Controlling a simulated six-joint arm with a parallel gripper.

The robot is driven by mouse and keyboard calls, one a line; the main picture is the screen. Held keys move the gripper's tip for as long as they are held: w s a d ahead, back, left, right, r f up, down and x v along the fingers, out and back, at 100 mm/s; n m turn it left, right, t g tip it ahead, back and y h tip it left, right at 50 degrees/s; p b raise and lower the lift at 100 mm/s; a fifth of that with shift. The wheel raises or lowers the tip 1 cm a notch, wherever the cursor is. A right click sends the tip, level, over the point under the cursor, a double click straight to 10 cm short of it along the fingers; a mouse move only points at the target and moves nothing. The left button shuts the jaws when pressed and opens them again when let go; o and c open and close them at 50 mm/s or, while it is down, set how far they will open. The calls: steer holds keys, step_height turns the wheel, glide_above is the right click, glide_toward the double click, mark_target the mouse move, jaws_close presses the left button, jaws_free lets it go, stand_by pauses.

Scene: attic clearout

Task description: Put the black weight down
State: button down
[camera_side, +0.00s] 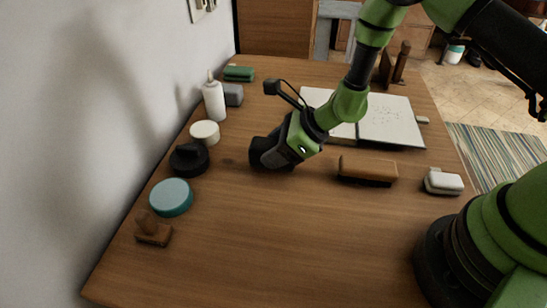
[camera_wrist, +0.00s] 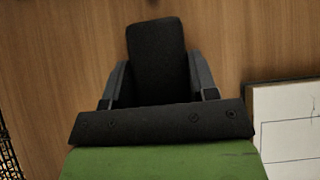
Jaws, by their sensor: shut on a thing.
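The black weight (camera_wrist: 157,50) is a dark block held between the two fingers of my gripper (camera_wrist: 159,82) in the wrist view. In the side view, my gripper (camera_side: 279,151) is over the middle of the wooden table, tilted down to the left. The dark end of the weight (camera_side: 260,153) shows at its tip, low over the tabletop. I cannot tell whether the weight touches the table. The fingers hide part of it.
Left of my gripper on the table (camera_side: 255,245) are a black knobbed object (camera_side: 189,159), a white round tin (camera_side: 205,132), a teal disc (camera_side: 171,197) and a white bottle (camera_side: 214,101). An open book (camera_side: 390,121) and a brown brush (camera_side: 368,168) lie to the right. The front middle is clear.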

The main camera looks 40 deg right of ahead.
mark_target(259, 142)
steer(key=shift+r, duration=2.05)
steer(key=w+d+m+h, duration=0.1)
steer(key=w+d, duration=0.1)
steer(key=d, duration=0.1)
steer(key=w+d+m+t, duration=0.1)
steer(key=w+d, duration=0.2)
steer(key=d, duration=0.1)
steer(key=w+d+r+m+t+h, duration=0.1)
steer(key=w+d+m, duration=0.1)
steer(key=w+d, duration=0.1)
steer(key=shift+w+d+h, duration=0.2)
steer(key=shift+d+h, duration=0.1)
steer(key=shift+d, duration=0.35)
steer(key=w+d+r+m+h, duration=0.1)
steer(key=w+d+m+h, duration=0.1)
steer(key=d, duration=0.5)
steer(key=w+d+r+m+h, duration=0.1)
steer(key=w+d+m, duration=0.1)
steer(key=d, duration=0.5)
steer(key=shift+w+d+r+m+t+h, duration=0.15)
steer(key=shift+w+r+m+t+h, duration=0.15)
steer(key=shift+r+m+h, duration=0.15)
steer(key=shift+f, duration=0.1)
steer(key=shift+f, duration=3.1)
steer(key=shift+f, duration=0.3)
